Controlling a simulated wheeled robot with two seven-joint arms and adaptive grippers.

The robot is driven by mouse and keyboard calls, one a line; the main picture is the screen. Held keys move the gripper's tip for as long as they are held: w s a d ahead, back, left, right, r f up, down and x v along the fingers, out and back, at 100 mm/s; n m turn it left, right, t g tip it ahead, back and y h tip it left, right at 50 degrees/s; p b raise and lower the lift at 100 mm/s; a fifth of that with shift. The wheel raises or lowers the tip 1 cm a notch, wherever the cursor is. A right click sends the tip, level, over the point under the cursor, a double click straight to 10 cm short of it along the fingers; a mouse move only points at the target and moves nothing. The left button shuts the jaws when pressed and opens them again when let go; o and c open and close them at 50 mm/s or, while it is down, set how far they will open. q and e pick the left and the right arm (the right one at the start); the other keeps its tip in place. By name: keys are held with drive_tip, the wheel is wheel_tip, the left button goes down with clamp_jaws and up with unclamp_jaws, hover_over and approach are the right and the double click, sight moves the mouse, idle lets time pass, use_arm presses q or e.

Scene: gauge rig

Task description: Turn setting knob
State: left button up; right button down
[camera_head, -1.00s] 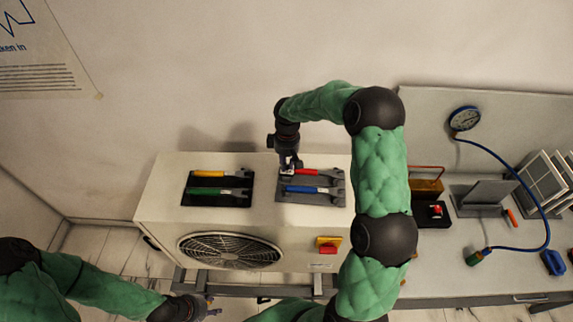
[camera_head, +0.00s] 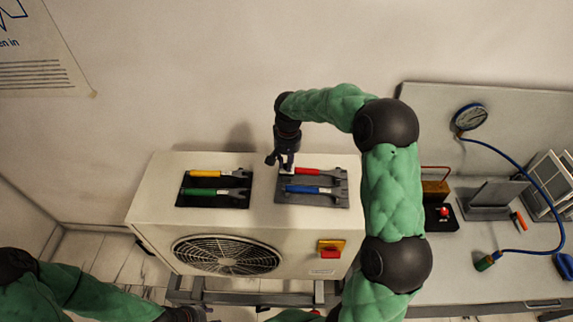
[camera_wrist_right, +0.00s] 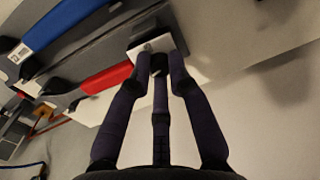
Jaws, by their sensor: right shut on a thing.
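A red knob (camera_head: 331,250) on a yellow plate sits on the front of the white fan unit (camera_head: 150,210). My right gripper (camera_head: 285,168) is above the unit's top, well behind the knob, at the left end of the red-handled wrench (camera_head: 307,171). In the right wrist view its fingers (camera_wrist_right: 159,62) are closed at a small white block (camera_wrist_right: 145,48) beside the red handle (camera_wrist_right: 105,79). The fingers hide part of the block. My left wrist (camera_head: 180,314) is at the bottom edge, with its fingers mostly cut off.
A blue-handled wrench (camera_head: 305,189) shares the grey tray (camera_head: 340,203). Yellow and green wrenches lie on the dark left tray (camera_head: 243,206). A gauge (camera_head: 470,117) with a blue hose and several objects occupy the bench (camera_head: 440,290) on the right.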

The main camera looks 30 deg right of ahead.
drive_tip(key=m+b, duration=0.2)
drive_tip(key=m, duration=0.3)
drive_tip(key=shift+m, duration=0.3)
drive_tip(key=m+b, duration=0.1)
drive_tip(key=m, duration=0.3)
drive_tip(key=shift+m, duration=0.7)
drive_tip(key=c, duration=1.1)
unclamp_jaws()
drive_tip(key=shift+c, duration=0.2)
drive_tip(key=shift+r, duration=0.1)
wheel_tip(320, 180, up, 12)
drive_tip(key=shift+s, duration=0.2)
